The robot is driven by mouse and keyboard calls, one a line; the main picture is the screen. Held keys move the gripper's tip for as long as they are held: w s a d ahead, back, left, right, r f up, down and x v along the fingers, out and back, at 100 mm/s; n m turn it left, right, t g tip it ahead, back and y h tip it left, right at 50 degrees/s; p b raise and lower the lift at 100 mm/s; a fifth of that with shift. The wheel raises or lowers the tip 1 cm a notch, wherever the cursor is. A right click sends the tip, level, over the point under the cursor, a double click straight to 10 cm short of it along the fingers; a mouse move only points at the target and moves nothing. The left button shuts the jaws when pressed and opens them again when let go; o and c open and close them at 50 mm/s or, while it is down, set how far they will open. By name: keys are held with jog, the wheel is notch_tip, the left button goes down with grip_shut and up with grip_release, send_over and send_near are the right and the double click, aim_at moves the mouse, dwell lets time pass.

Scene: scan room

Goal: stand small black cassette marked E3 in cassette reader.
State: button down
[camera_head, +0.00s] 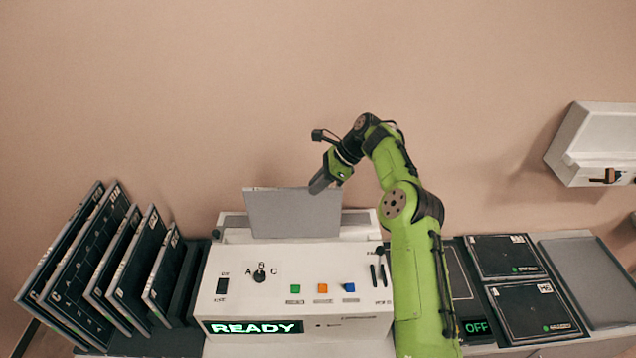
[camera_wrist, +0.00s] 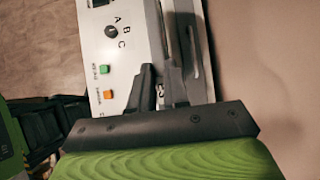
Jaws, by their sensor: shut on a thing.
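The cassette (camera_head: 293,213) shows as a flat grey panel, standing upright at the slot of the white cassette reader (camera_head: 345,262). My gripper (camera_head: 320,187) is shut on its upper right corner. In the wrist view, my gripper (camera_wrist: 163,85) has the cassette (camera_wrist: 184,35) between its fingers, seen nearly edge-on. A small part of a mark shows between the fingers, too little to read surely. The cassette's lower edge is at the reader's top; I cannot tell how deep it sits. The reader's display reads READY.
A rack (camera_head: 190,285) of several dark upright cassettes stands left of the reader. Flat dark cassettes (camera_head: 533,309) and a grey tray (camera_head: 592,281) lie to the right, near an OFF sign. A white wall box (camera_head: 590,135) hangs at the right.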

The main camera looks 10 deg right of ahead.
notch_tip(320, 180, down, 11)
jog(key=b, duration=0.5)
dwell(2.3)
jog(key=c, duration=1)
grip_release()
jog(key=shift+c, duration=0.2)
jog(key=p+v, duration=0.2)
jog(key=v, duration=1)
jog(key=shift+p, duration=0.3)
jog(key=shift+d, duration=0.1)
